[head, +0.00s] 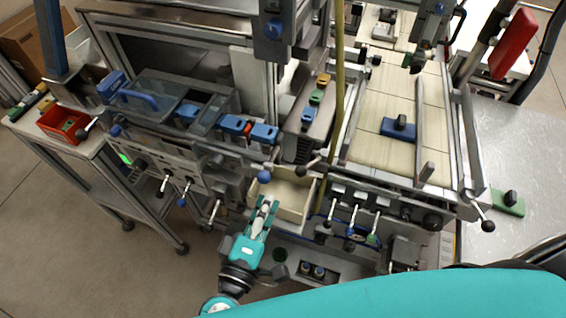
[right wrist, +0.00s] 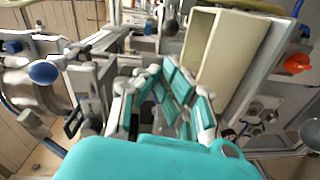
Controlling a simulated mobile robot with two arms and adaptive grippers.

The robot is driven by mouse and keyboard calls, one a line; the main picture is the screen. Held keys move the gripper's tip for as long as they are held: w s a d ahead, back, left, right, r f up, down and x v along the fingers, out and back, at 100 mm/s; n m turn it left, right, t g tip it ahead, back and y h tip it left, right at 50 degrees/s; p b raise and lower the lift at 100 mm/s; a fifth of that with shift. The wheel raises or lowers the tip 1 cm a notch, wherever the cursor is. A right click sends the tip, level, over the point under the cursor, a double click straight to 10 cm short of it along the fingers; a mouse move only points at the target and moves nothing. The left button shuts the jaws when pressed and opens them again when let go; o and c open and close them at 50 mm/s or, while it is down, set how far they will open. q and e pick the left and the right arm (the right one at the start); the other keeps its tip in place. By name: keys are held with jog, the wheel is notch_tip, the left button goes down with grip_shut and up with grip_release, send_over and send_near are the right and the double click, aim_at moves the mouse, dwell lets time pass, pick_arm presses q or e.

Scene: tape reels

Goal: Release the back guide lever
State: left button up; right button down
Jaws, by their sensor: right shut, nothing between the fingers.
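My right gripper (head: 265,206) is shut and empty in the head view, in front of the machine and beside the open cream drawer. Its closed fingers (right wrist: 165,80) also show in the right wrist view. A blue ball knob (head: 264,176) sits just beyond the fingertips in the head view. A dark-knobbed lever (head: 303,170) is to its right, and another (head: 487,225) is at the machine's right corner. I cannot tell which lever is the back guide lever. My left gripper is not in view.
The cream drawer (head: 291,200) stands close to the right of my gripper, and also shows in the wrist view (right wrist: 228,55). Several small levers (head: 355,218) stick out of the front panel. A tiled bed (head: 385,138) carries a blue block (head: 399,128).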

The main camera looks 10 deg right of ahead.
aim_at(310, 164)
jog(key=p+x, duration=0.3)
jog(key=x, duration=0.7)
jog(key=shift+p, duration=0.35)
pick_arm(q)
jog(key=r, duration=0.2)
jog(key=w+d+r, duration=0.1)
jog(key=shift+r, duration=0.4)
pick_arm(e)
jog(key=shift+w, duration=0.1)
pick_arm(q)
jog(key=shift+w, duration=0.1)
pick_arm(e)
jog(key=shift+d, duration=0.1)
jog(key=shift+s+n+t+y, duration=0.3)
jog(key=shift+s+y, duration=0.1)
jog(key=shift+y, duration=0.1)
